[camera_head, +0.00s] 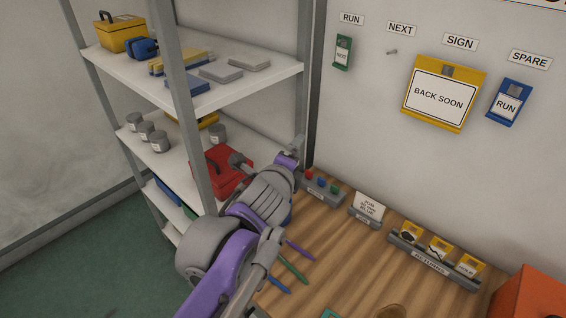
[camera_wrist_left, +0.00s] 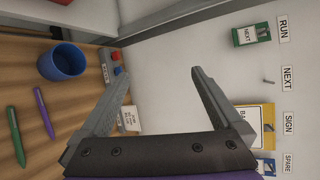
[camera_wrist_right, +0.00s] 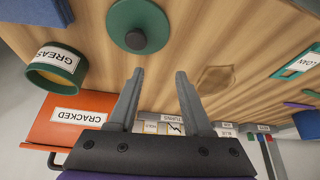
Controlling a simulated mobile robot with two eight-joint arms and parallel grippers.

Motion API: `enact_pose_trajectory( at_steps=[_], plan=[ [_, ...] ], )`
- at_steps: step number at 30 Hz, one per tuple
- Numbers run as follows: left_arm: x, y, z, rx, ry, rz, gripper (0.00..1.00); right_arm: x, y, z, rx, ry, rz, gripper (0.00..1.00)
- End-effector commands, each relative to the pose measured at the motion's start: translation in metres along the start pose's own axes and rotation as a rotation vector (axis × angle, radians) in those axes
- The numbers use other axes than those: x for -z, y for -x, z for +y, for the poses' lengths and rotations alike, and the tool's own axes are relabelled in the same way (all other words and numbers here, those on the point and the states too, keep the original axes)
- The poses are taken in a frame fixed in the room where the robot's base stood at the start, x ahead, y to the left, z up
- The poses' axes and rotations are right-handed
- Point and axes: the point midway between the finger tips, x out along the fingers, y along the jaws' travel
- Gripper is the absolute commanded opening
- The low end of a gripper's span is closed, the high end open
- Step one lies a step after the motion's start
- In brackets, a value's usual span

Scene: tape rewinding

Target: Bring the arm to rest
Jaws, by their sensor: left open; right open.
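My left arm crosses the head view from the bottom, purple and grey. Its gripper (camera_head: 295,149) is raised near the back corner of the wooden bench, by the shelf post. In the left wrist view the left gripper (camera_wrist_left: 161,74) is open with nothing between its fingers, pointing along the white wall. My right gripper (camera_wrist_right: 160,74) is open and empty in the right wrist view, above the wooden bench. A green round object with a dark knob (camera_wrist_right: 137,35) lies beyond its fingertips. My right arm does not show in the head view.
A green NEXT tag (camera_head: 342,52) hangs under RUN; the peg (camera_head: 391,51) under NEXT is bare. A BACK SOON sign (camera_head: 441,96) and blue RUN tag (camera_head: 507,104) hang alongside. A blue cup (camera_wrist_left: 62,62), an orange CRACKED bin (camera_wrist_right: 72,118) and a GREASE pot (camera_wrist_right: 55,70) stand nearby.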

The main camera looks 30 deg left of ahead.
Motion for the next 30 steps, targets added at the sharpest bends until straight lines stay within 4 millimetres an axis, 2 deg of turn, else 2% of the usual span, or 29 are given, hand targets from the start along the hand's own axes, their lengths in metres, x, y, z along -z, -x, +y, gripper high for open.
enact_pose_trajectory(
  at_steps=[8, 11, 14, 17, 18, 21, 24, 27, 30],
  plan=[
    [0.002, 0.001, 0.005, -0.014, 0.035, 0.001, 1.0, 0.0, 0.0, 0.0, 0.0, 0.0, 0.0, 0.5],
    [0.005, 0.002, 0.017, -0.039, 0.098, 0.002, 1.0, 0.0, 0.0, 0.0, 0.0, 0.0, 0.0, 0.5],
    [0.017, 0.009, 0.053, -0.128, 0.307, 0.002, 1.0, 0.0, 0.0, 0.0, 0.0, 0.0, 0.0, 0.5],
    [0.04, 0.025, 0.111, -0.281, 0.631, -0.017, 1.0, 0.0, 0.0, 0.0, 0.0, 0.0, 0.0, 0.5],
    [0.05, 0.033, 0.135, -0.35, 0.765, -0.035, 1.0, 0.0, 0.0, 0.0, 0.0, 0.0, 0.0, 0.5],
    [0.077, 0.057, 0.19, -0.518, 1.062, -0.093, 1.0, 0.0, 0.0, 0.0, 0.0, 0.0, 0.0, 0.5],
    [0.1, 0.081, 0.233, -0.665, 1.288, -0.167, 1.0, 0.0, 0.0, 0.0, 0.0, 0.0, 0.0, 0.5],
    [0.115, 0.1, 0.26, -0.768, 1.429, -0.232, 1.0, 0.0, 0.0, 0.0, 0.0, 0.0, 0.0, 0.5],
    [0.123, 0.109, 0.273, -0.82, 1.501, -0.272, 1.0, 0.0, 0.0, 0.0, 0.0, 0.0, 0.0, 0.5]
  ],
)
